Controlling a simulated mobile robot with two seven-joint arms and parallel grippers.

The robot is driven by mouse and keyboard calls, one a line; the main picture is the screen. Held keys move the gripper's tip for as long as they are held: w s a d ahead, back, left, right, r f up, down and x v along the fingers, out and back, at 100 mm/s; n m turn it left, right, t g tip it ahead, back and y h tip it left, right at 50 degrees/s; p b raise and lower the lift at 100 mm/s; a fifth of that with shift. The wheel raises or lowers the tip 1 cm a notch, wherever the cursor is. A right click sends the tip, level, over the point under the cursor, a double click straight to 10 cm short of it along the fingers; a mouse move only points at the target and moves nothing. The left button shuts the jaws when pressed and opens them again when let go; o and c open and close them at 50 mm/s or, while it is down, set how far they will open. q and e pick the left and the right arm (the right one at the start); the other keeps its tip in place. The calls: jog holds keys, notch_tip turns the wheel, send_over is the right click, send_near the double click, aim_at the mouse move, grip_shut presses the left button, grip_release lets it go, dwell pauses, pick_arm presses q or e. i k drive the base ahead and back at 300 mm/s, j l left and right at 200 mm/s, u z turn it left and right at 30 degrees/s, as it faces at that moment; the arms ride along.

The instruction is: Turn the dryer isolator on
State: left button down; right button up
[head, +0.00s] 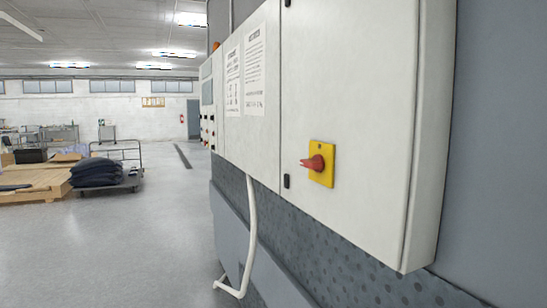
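A red rotary isolator handle (313,163) sits on a yellow square plate (327,172) on the front of a light grey cabinet (355,70). The handle sticks out and its grip looks roughly level, pointing left. No label shows on it at this size. Neither of my grippers is in the head view.
More cabinet doors with printed sheets (254,65) run along the wall to the left. A white pipe (251,235) hangs below them. A trolley with dark sacks (97,172) and wooden pallets (36,181) stand far left. The grey floor (120,250) between is clear.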

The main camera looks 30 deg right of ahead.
aim_at(317, 163)
jog(key=i, duration=1.4)
jog(key=i+z, duration=0.1)
jog(key=i, duration=0.55)
jog(key=i+j+z, duration=0.15)
jog(key=i, duration=0.45)
jog(key=z, duration=1.45)
jog(key=i+j, duration=0.05)
jog(key=j, duration=0.05)
